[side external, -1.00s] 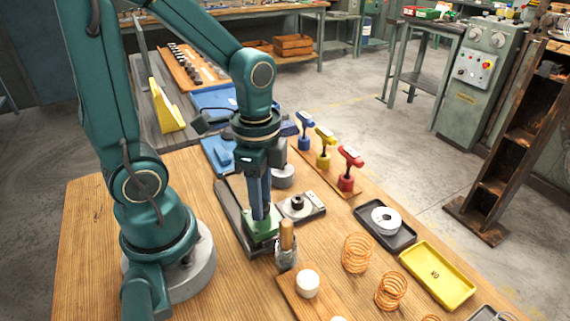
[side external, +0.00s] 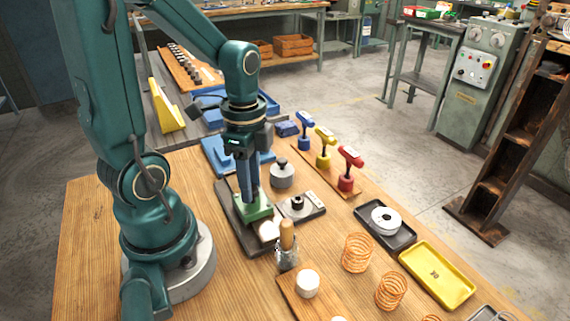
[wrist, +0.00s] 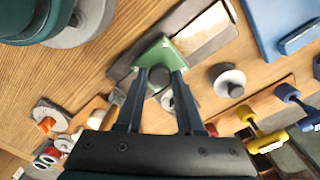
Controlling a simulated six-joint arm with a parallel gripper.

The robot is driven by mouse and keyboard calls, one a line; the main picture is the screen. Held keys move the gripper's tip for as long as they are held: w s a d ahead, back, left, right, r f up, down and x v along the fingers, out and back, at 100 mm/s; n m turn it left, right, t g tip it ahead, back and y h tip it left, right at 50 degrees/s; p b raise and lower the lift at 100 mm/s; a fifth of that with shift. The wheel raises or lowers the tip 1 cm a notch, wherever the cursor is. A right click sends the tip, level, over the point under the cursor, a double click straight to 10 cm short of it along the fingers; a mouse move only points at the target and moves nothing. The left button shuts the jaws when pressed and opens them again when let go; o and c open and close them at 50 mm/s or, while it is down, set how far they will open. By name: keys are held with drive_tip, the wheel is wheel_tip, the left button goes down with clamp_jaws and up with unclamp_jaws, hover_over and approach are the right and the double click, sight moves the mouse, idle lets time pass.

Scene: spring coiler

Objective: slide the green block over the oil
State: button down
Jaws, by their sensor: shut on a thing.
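The green block (side external: 253,208) sits on a long dark plate (side external: 236,232) on the wooden table, and it also shows in the wrist view (wrist: 163,50). My gripper (side external: 249,198) points down and is shut on the block's upper part. A pale patch (side external: 268,230) shows at the plate's near part, just in front of the block. In the wrist view a pale, shiny stretch (wrist: 207,32) lies on the plate beyond the block. I cannot tell which pale area is the oil. The block hides the plate under it.
A jar with a wooden-handled tool (side external: 287,250) stands close by the plate's near end. A grey plate with a black ring (side external: 298,205) and a grey weight (side external: 282,174) stand to the right. A blue tray (side external: 215,152) lies behind. Copper springs (side external: 357,253) stand at front right.

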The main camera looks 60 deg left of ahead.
drive_tip(key=a, duration=0.8)
drive_tip(key=shift+w+a, duration=0.1)
drive_tip(key=shift+a, duration=0.2)
drive_tip(key=c, duration=0.5)
unclamp_jaws()
drive_tip(key=shift+d, duration=0.1)
drive_tip(key=shift+r, duration=0.1)
wheel_tip(320, 180, up, 5)
